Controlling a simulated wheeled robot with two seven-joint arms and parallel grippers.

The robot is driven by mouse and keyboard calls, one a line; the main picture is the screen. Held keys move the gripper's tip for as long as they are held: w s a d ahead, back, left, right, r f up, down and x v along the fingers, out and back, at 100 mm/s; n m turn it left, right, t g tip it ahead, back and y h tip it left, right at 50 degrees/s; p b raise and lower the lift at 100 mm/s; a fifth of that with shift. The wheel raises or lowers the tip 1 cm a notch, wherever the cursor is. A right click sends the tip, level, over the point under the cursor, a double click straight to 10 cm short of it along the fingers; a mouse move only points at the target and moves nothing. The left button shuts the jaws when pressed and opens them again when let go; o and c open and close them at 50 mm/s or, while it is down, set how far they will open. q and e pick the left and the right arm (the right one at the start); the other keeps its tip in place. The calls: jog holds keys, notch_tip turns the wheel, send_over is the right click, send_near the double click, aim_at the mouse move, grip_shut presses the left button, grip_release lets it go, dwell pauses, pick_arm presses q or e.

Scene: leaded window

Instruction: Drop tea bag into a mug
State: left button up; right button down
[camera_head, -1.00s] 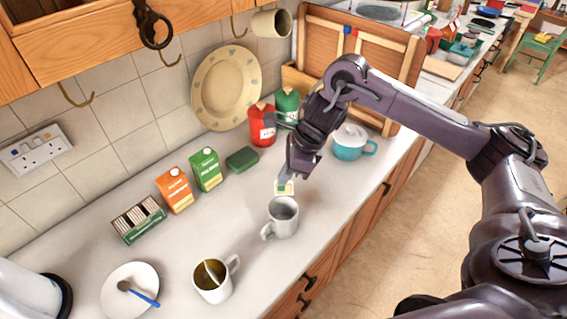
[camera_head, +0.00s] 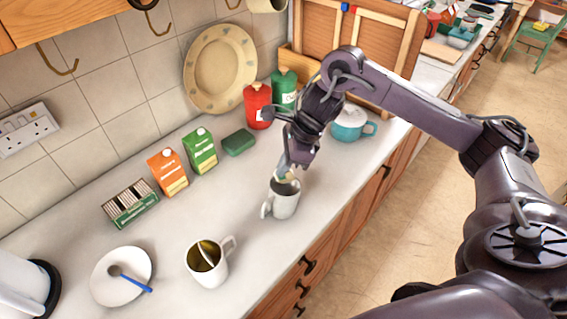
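A white mug (camera_head: 284,204) stands upright on the counter, its handle to the left. My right gripper (camera_head: 285,170) is directly above its mouth, fingers pointing down. It is shut on a small pale tea bag (camera_head: 284,178) with a bit of green, which hangs at the mug's opening. Its lower part is hard to make out, and the inside of the mug is partly hidden. A second white mug (camera_head: 207,268) with brown contents and a spoon-like stick stands nearer, to the left. An open box of tea bags (camera_head: 130,206) sits by the wall. My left gripper is not in view.
A saucer with a blue-handled spoon (camera_head: 121,277) lies front left. The counter (camera_head: 235,205) around the mugs is clear.

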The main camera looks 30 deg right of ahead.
jog(key=shift+s+f, duration=0.3)
jog(key=shift+f, duration=0.2)
jog(key=c, duration=1.6)
grip_release()
jog(key=shift+w+d, duration=0.1)
jog(key=shift+w, duration=0.25)
jog(key=shift+d+r, duration=0.1)
jog(key=shift+r, duration=0.45)
jog(key=p+v, duration=0.1)
jog(key=v, duration=0.6)
jog(key=shift+f, duration=0.1)
jog(key=shift+s, duration=0.1)
